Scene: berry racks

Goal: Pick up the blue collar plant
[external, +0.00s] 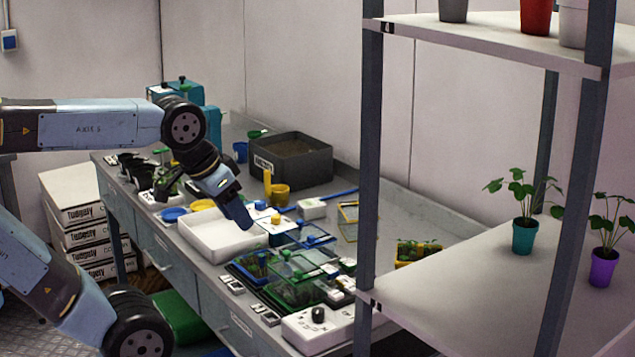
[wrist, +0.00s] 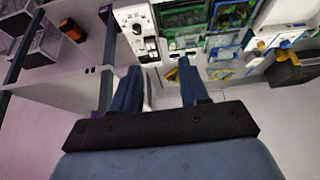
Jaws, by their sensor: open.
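I cannot make out a plant with a clearly blue collar. My gripper (external: 243,216) is over the bench, above or beside the white tray (external: 228,240), well left of these pots. In the wrist view my gripper (wrist: 161,90) has its two blue fingers spread with nothing between them.
The rack post (external: 367,180) stands between my arm and the potted plants. Green and blue lidded trays (external: 290,275), a white control box (external: 318,328) and a dark soil bin (external: 292,160) crowd the bench. The bench's back right is mostly clear.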

